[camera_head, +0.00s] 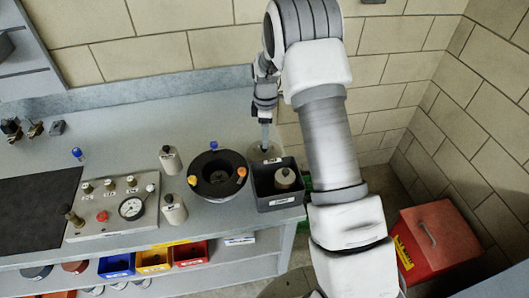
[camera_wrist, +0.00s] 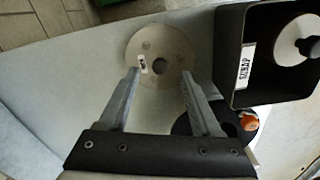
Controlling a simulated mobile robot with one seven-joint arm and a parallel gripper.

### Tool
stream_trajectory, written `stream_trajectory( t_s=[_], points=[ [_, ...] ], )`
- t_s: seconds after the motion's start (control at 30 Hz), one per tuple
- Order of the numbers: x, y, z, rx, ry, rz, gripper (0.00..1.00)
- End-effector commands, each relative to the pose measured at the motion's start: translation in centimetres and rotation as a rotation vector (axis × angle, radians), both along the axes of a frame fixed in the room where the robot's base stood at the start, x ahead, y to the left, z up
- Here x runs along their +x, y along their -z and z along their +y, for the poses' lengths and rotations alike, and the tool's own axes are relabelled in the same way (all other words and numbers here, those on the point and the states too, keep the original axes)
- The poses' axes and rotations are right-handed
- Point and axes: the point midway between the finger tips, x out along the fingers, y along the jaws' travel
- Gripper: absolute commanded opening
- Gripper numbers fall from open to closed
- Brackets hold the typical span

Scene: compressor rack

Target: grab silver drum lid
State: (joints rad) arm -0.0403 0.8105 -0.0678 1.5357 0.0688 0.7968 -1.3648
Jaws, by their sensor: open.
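The silver drum lid appears to be the pale round disc (camera_wrist: 165,42) with a centre hole and a small label, lying flat on the bench in the wrist view. In the head view the disc (camera_head: 258,154) is partly hidden behind my gripper (camera_head: 266,140). My gripper (camera_wrist: 159,78) is open and empty. In the wrist view its two fingertips overlap the near left and near right edges of the disc, with the centre hole between them. I cannot tell how far above the disc they are.
A dark bin labelled scrap (camera_head: 283,202) holds a white round item close to the disc. A black round drum (camera_head: 217,190) with orange and blue knobs stands to its left. White bottles (camera_head: 171,159) and a gauge panel (camera_head: 112,235) lie farther left. A wall stands behind.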

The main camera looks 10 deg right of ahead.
Motion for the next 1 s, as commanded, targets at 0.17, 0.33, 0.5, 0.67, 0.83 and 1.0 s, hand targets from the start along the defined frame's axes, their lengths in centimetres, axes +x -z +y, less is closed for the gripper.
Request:
stream_trajectory(
  t_s=[0.17, 0.33, 0.5, 0.67, 0.83, 1.0],
  points=[
    [0.0, 2.7, 0.4, -0.001, 0.001, 0.003, 0.65],
    [0.0, 4.2, 0.4, 0.000, 0.000, 0.001, 0.65],
    [0.0, 4.3, 0.4, 0.000, 0.000, 0.001, 0.65],
    [0.0, 4.3, 0.4, 0.000, 0.000, 0.001, 0.47],
    [0.0, 4.3, 0.4, 0.000, 0.001, 0.001, 0.17],
    [0.0, 4.2, 0.4, 0.000, 0.001, 0.001, 0.00]
  ],
)
